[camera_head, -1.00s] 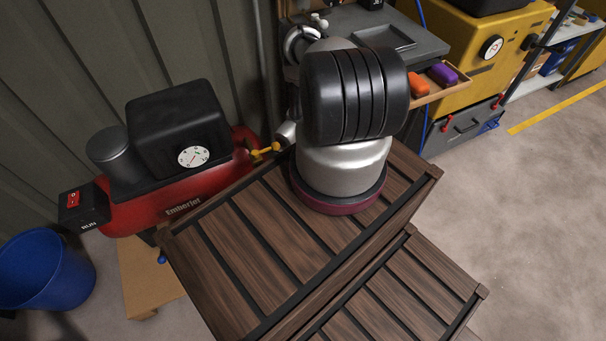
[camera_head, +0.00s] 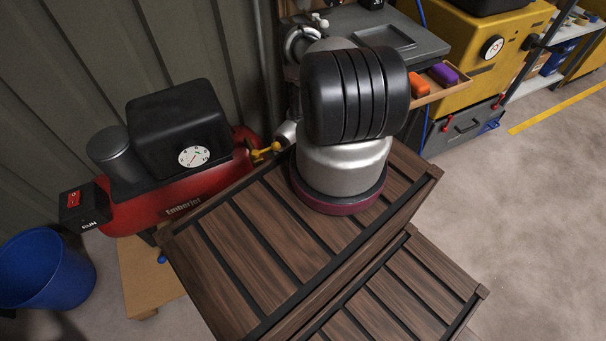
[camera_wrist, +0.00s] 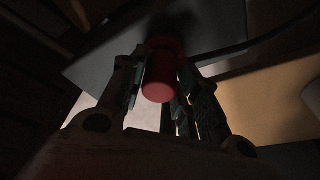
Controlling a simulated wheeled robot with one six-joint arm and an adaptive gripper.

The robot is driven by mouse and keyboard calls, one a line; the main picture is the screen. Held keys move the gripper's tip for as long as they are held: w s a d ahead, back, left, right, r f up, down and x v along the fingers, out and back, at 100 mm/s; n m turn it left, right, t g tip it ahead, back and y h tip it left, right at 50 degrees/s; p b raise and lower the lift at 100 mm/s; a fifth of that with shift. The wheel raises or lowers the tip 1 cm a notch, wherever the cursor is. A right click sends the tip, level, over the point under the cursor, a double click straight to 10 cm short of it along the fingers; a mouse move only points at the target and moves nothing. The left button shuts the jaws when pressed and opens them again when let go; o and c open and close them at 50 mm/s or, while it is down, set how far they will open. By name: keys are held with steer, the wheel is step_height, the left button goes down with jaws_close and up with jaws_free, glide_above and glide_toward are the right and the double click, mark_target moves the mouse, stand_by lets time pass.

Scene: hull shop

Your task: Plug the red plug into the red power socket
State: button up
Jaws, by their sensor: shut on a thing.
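In the wrist view, my gripper (camera_wrist: 163,72) is shut on the red plug (camera_wrist: 159,86), a short round red body between the dark fingers. The plug's far end lies against or close in front of a grey surface (camera_wrist: 105,68); I cannot tell whether they touch. A dark cable shows to the right of it. The view is dim, and I cannot make out the red power socket in either view. In the head view my gripper and the plug are hidden, and my own arm fills the middle.
A red compressor (camera_head: 180,207) with a black box and gauge stands at the left, beside a blue bin (camera_head: 45,272). Behind my arm is a grey bench top (camera_head: 425,40) with a wooden tray (camera_head: 432,96) holding orange and purple items. Open floor lies at the right.

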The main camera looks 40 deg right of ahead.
steer(key=shift+f, duration=0.55)
stand_by(0.6)
steer(key=o, duration=1)
steer(key=shift+o, duration=0.2)
steer(key=v, duration=1.2)
steer(key=shift+a, duration=0.1)
